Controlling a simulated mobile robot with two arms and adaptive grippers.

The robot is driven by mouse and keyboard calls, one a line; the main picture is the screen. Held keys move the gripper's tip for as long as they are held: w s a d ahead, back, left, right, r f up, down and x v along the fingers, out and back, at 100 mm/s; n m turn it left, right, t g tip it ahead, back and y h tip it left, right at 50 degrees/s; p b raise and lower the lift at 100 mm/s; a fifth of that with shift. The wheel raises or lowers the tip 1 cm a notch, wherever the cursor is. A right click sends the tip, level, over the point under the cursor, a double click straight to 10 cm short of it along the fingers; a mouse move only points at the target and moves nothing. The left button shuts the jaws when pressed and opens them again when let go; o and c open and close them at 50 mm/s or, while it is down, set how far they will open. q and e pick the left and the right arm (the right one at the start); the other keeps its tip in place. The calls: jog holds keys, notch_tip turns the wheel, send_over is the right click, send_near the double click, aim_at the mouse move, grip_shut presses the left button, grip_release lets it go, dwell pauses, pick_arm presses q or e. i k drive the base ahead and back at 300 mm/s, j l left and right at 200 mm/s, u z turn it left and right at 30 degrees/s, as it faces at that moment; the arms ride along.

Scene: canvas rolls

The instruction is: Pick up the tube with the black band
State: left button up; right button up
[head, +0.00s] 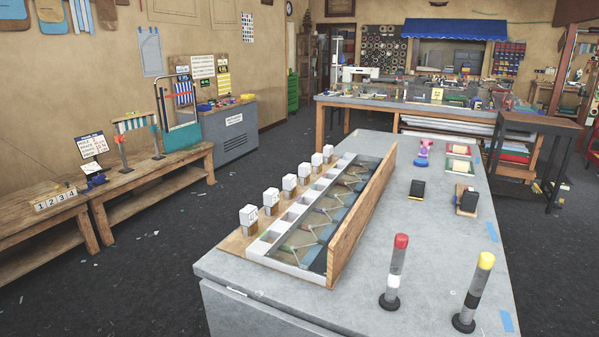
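Two tubes stand upright near the front right of the grey table (365,302). The tube with the black band (477,282) has a yellow top, a grey body and a dark round base. The other tube (396,266) has a red top, a grey body, a white band and a dark base. It stands to the left of the yellow-topped tube, with a clear gap between them. Neither gripper is in view.
A long wooden-sided tray (363,213) with white blocks along its left lies left of the tubes. Dark blocks (416,189), a pink and purple object (423,154) and small trays (459,150) sit farther back. Table between them and the tubes is mostly clear.

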aim_at(463, 321)
jog(key=z, duration=1.25)
jog(key=l+u, duration=0.2)
jog(key=l, duration=0.2)
jog(key=i, duration=0.05)
